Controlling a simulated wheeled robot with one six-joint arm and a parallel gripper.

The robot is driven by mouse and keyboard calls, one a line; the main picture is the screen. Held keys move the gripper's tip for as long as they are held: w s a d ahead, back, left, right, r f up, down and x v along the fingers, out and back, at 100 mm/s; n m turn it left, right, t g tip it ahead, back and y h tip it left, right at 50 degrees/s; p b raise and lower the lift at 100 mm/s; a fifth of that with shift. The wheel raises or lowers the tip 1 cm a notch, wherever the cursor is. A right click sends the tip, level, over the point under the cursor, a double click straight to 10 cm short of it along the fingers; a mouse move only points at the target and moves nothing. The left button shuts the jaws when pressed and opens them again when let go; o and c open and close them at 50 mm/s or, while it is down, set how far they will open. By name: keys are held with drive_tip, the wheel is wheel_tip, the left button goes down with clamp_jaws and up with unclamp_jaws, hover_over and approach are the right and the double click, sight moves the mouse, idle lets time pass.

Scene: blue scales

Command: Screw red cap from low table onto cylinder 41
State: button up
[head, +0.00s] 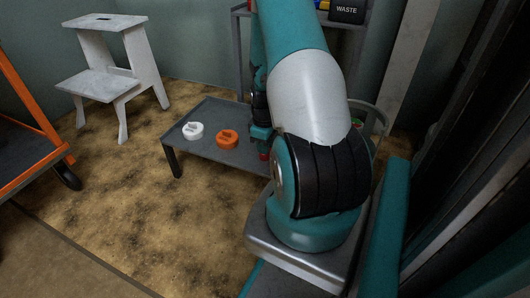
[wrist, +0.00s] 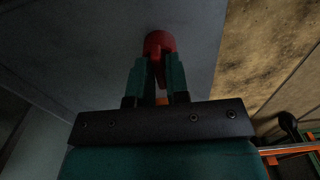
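The red cap (wrist: 160,43) is at the tips of my gripper (wrist: 160,64) in the wrist view, with its raised ridge between the two fingers. I cannot tell whether the fingers are pressed on the ridge or a little apart from it. In the head view, my gripper (head: 262,136) points down over the low grey table (head: 205,110), and a small part of the red cap (head: 264,156) shows below it. My arm hides much of the table's right side. Cylinder 41 cannot be made out.
A white cap (head: 193,131) and an orange cap (head: 227,139) stand on the table left of my gripper. A white step stool (head: 110,70) is at the back left, an orange-framed cart (head: 30,120) at the far left. A box marked WASTE (head: 346,11) is on a shelf behind.

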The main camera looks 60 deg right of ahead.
clamp_jaws()
drive_tip(key=shift+r, duration=0.15)
drive_tip(key=shift+r+p, duration=1.9)
drive_tip(key=shift+p, duration=0.3)
drive_tip(key=shift+w, duration=0.1)
